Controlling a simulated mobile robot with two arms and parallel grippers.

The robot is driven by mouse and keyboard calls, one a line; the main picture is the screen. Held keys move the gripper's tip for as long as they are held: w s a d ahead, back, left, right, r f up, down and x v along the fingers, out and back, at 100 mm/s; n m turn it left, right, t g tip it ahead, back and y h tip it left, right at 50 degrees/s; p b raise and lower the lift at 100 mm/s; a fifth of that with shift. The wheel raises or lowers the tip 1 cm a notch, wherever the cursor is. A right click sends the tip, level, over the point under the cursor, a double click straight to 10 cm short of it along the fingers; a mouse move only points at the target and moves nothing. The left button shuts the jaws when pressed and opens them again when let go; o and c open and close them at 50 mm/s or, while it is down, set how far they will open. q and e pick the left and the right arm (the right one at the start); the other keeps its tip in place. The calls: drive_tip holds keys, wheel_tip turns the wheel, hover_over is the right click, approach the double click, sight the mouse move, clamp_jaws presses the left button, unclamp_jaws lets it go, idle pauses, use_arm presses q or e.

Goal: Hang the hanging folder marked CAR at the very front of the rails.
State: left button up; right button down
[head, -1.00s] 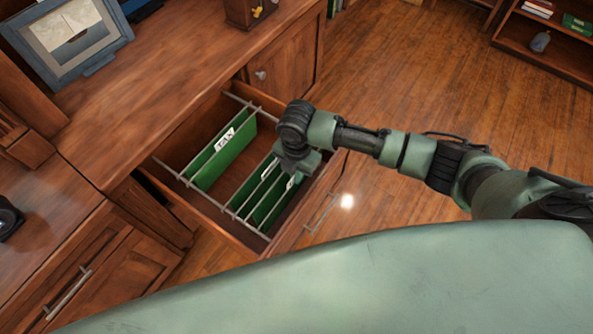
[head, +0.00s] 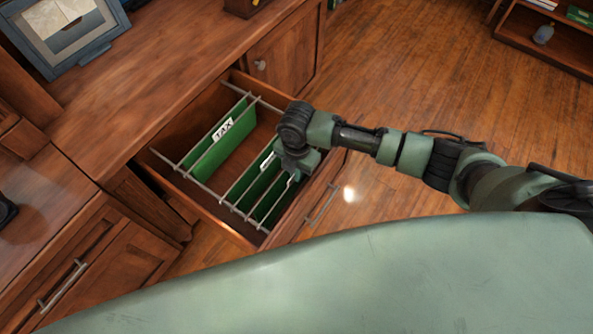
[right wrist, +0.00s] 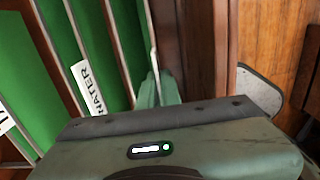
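In the head view an open drawer (head: 215,222) has metal rails (head: 180,167) with green hanging folders across them. A folder marked TAX (head: 213,148) hangs toward the back. Several more green folders (head: 243,192) hang toward the front. My right gripper (head: 292,170) is low over the front folders, close to the drawer's front panel, and hides part of them. In the right wrist view a finger (right wrist: 155,90) is beside the frontmost green folder (right wrist: 129,40), right of a WATER tab (right wrist: 88,88). I cannot read CAR anywhere. The grip is hidden. My left gripper is out of view.
The drawer front with its metal handle (head: 322,203) stands out over the open wood floor (head: 430,90). A wooden counter (head: 140,75) with a blue picture frame (head: 62,35) is behind the drawer. A low bookcase (head: 550,45) stands at the far right.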

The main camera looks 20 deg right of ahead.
drive_tip(key=c, duration=1.5)
unclamp_jaws()
drive_tip(key=shift+c, duration=0.2)
wheel_tip(320, 180, up, 8)
drive_tip(key=shift+f, duration=0.1)
